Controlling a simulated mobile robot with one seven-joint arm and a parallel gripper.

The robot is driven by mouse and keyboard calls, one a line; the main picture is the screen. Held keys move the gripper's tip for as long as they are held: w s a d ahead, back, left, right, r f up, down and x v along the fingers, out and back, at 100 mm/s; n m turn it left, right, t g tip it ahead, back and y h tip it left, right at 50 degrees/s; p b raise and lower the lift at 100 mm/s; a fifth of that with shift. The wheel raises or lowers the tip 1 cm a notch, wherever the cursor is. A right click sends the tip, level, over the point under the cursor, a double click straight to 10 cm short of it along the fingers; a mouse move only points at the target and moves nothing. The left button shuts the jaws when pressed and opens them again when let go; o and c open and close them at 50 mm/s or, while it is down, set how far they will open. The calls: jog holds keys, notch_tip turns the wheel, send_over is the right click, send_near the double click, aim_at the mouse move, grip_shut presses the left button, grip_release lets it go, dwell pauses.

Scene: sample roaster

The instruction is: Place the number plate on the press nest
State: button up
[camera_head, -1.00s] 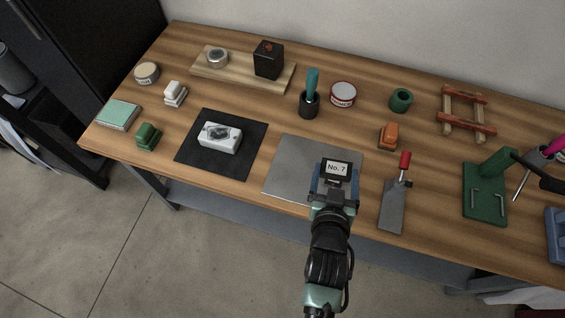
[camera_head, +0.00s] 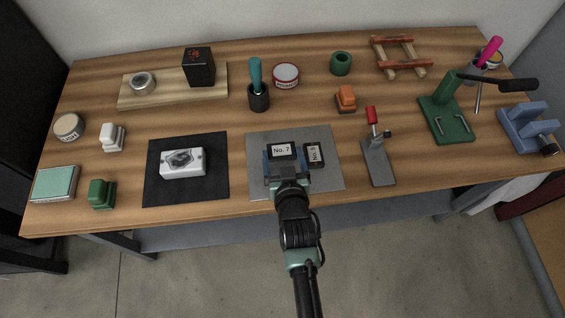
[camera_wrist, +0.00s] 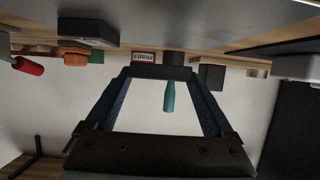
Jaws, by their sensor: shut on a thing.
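My gripper (camera_head: 283,160) is shut on a dark number plate marked "No. 7" (camera_head: 281,150), in front of the grey metal sheet. In the wrist view the plate (camera_wrist: 162,72) shows as a dark bar between the two blue fingers, apart from the sheet. A second dark number plate (camera_head: 315,154) lies on the sheet to the right; it also shows in the wrist view (camera_wrist: 88,32). A green press (camera_head: 447,118) with a black lever stands at the right; its flat base carries two metal brackets. I cannot clearly make out its nest.
The grey sheet (camera_head: 259,182) lies at the front middle. Between it and the press lie a red-handled clamp tool (camera_head: 377,160) and an orange block (camera_head: 346,99). A blue fixture (camera_head: 525,128) stands right of the press. A black mat (camera_head: 160,192) lies left.

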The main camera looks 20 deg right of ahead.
aim_at(282, 164)
jog(key=shift+f+b, duration=0.45)
jog(key=shift+f, duration=1.25)
jog(key=shift+f, duration=0.1)
jog(key=o, duration=1.3)
jog(key=shift+f, duration=0.1)
jog(key=shift+r, duration=0.3)
jog(key=p+v, duration=0.3)
jog(key=v, duration=0.9)
jog(key=shift+w, duration=0.1)
